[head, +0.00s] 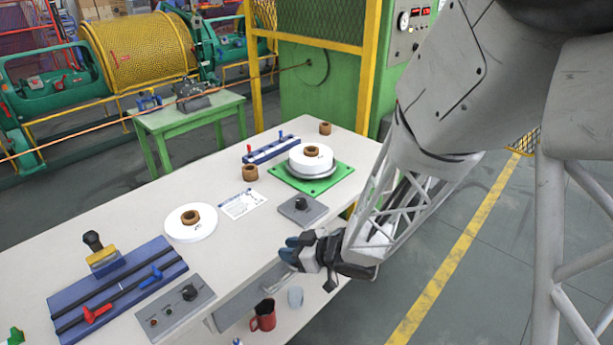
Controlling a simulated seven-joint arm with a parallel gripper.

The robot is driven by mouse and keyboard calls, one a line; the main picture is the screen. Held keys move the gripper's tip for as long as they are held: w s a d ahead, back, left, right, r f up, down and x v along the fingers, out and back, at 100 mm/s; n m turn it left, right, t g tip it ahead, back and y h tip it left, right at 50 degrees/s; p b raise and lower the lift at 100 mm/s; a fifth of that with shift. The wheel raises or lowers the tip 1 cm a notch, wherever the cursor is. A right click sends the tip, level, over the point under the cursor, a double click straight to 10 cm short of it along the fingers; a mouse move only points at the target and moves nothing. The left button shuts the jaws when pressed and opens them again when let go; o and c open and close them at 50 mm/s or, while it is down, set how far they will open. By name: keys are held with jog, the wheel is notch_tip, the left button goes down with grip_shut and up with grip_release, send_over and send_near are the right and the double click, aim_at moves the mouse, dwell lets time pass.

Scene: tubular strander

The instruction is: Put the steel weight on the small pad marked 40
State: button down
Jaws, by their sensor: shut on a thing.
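My gripper (289,250) is at the front edge of the pale workbench (225,243), with its blue-tipped fingers pointing left. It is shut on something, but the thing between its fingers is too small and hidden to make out. I cannot pick out the steel weight for certain. A white disc (178,233) with a brown ring on it lies mid-bench. Another white disc (297,163) with a brown ring sits on a green base (316,187) farther back. The marks on the discs are too small to read, so I cannot tell a pad marked 40.
A grey plate with a dark knob (301,203) is just behind my gripper. A blue fixture (150,258) with red and blue handles and a grey control box (172,317) stand at left. A red mug (264,315) is below the bench edge. Loose brown rings (250,173) stand farther back.

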jog(key=shift+w, duration=0.1)
jog(key=w+d+r, duration=0.1)
jog(key=w+r, duration=0.2)
jog(key=w, duration=1.2)
jog(key=w+d+r, duration=0.2)
jog(key=w+r, duration=0.2)
jog(key=w, duration=1.2)
jog(key=w+d+r, duration=0.2)
jog(key=w+r, duration=0.2)
jog(key=w, duration=1.1)
jog(key=shift+w+r, duration=0.15)
jog(key=shift+r, duration=0.05)
jog(key=shift+f, duration=0.2)
